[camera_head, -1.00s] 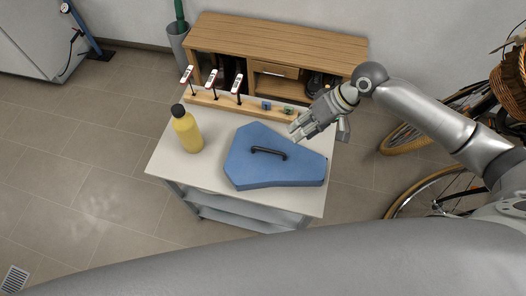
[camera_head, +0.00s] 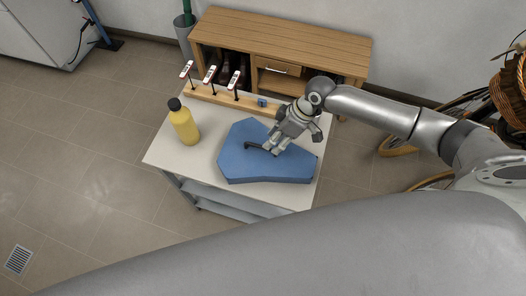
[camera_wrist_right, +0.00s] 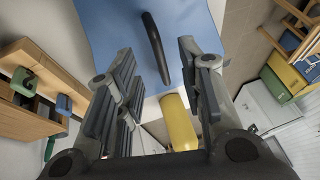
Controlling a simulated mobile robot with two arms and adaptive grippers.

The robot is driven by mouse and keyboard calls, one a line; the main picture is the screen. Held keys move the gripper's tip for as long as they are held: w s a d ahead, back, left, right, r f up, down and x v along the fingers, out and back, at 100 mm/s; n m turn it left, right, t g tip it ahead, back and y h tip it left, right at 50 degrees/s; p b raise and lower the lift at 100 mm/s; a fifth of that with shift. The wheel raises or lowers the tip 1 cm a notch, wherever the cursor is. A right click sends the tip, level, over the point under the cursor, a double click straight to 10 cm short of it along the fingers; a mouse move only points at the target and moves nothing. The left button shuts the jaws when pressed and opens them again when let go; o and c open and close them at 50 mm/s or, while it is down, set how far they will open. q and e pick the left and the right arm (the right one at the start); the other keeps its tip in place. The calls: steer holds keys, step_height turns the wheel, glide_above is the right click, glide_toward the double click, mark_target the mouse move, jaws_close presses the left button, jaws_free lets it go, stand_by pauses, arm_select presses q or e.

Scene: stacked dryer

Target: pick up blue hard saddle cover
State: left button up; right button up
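The blue hard saddle cover (camera_head: 240,165) lies flat on the white cart top (camera_head: 165,160). Its black handle (camera_head: 254,146) stands on its upper face, partly hidden by my right gripper in the head view. My right gripper (camera_head: 271,148) is over the cover, at the right end of the handle. In the right wrist view, the gripper (camera_wrist_right: 160,90) is open, with the black handle (camera_wrist_right: 155,45) showing between and beyond its fingers. The blue cover (camera_wrist_right: 110,22) fills the top of that view. I cannot tell whether the fingers touch the handle. My left gripper is not in view.
A yellow bottle (camera_head: 184,125) stands on the cart left of the cover. A wooden rack with several upright tools (camera_head: 228,100) runs along the cart's back edge. A wooden bench (camera_head: 285,45) stands behind. A bicycle (camera_head: 432,181) is at the right.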

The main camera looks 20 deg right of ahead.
mark_target(269, 155)
steer(key=shift+p+x, duration=0.5)
steer(key=shift+x, duration=1.65)
jaws_close()
